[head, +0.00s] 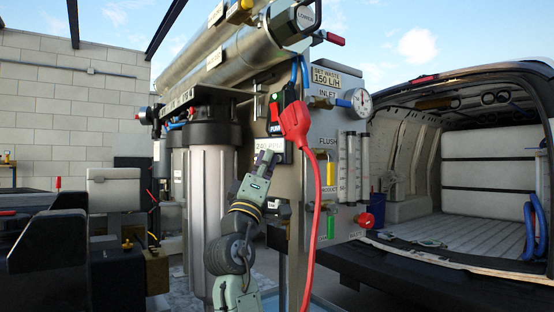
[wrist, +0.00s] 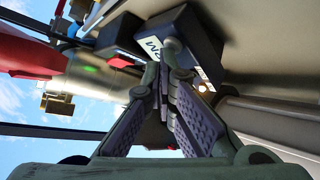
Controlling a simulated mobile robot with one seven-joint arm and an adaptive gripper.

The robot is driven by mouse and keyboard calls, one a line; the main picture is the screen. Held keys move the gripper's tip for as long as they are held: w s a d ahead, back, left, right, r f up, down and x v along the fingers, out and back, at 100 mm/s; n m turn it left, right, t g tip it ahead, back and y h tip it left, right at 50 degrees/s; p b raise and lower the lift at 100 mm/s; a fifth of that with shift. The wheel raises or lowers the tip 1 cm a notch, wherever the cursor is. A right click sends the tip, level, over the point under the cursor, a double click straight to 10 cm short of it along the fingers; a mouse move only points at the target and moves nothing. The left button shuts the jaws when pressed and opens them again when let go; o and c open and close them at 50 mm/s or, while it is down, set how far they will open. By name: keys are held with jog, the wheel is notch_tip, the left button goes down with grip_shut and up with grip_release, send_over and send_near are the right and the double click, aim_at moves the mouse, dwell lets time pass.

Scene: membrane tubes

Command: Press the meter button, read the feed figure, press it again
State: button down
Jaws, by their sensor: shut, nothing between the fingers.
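The meter (head: 270,143) is a small box on the panel front with a pale display that seems to read "240 PPM", though the digits are small. My gripper (head: 265,158) is shut and empty, with its tips right at the lower left of the display. In the wrist view the shut fingertips (wrist: 160,68) point at a dark box (wrist: 191,38) with a white face, partly hidden by the fingers. I cannot tell whether the tips touch it. The button itself is not seen; the fingers may cover it.
A red rocker switch (head: 274,112) and a red plug (head: 295,122) with a hanging red cable (head: 312,235) are just above and right of the gripper. A grey filter housing (head: 212,200) stands left of my arm. Flow tubes (head: 352,170) and a gauge (head: 360,101) are further right.

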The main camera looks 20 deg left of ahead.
dwell(0.4)
jog(key=shift+s+a, duration=0.15)
jog(key=shift+s, duration=0.6)
jog(key=s, duration=0.2)
jog(key=s+a+b, duration=0.1)
jog(key=s, duration=0.1)
jog(key=shift+s+a, duration=0.2)
jog(key=shift+s, duration=0.2)
dwell(0.6)
